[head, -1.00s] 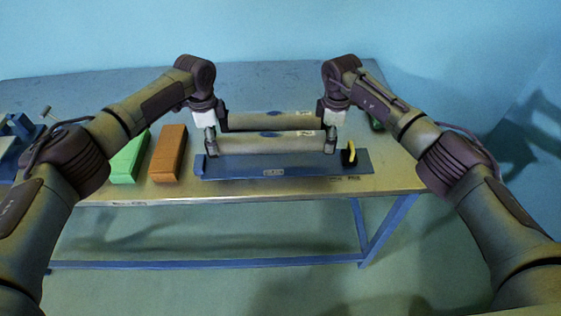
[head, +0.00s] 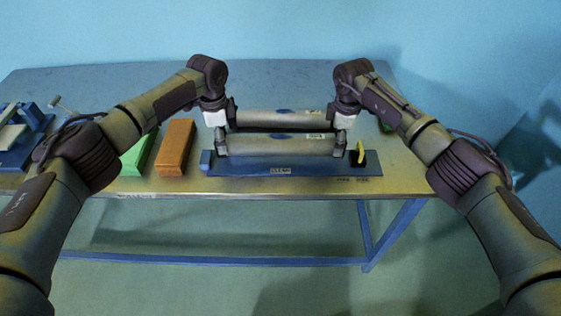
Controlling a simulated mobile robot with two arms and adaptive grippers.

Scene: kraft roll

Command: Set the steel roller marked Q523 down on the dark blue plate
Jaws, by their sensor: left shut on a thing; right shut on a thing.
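A grey steel roller (head: 280,146) lies crosswise over the dark blue plate (head: 235,170). Its end label is too small to read, so I cannot confirm Q523. My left gripper (head: 221,143) is shut on the roller's left end. My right gripper (head: 340,144) is shut on its right end. The roller looks level, and it hides the plate's back part. I cannot tell whether it touches the plate or hangs just above it. A similar second roller (head: 275,118) lies behind it, its ends partly hidden by my grippers.
A yellow-handled dark object (head: 359,157) stands at the plate's right end. A green block (head: 138,155) and an orange block (head: 175,148) lie to the left. A blue clamp-like device (head: 20,135) is at the far left. The table's back area (head: 120,88) is clear.

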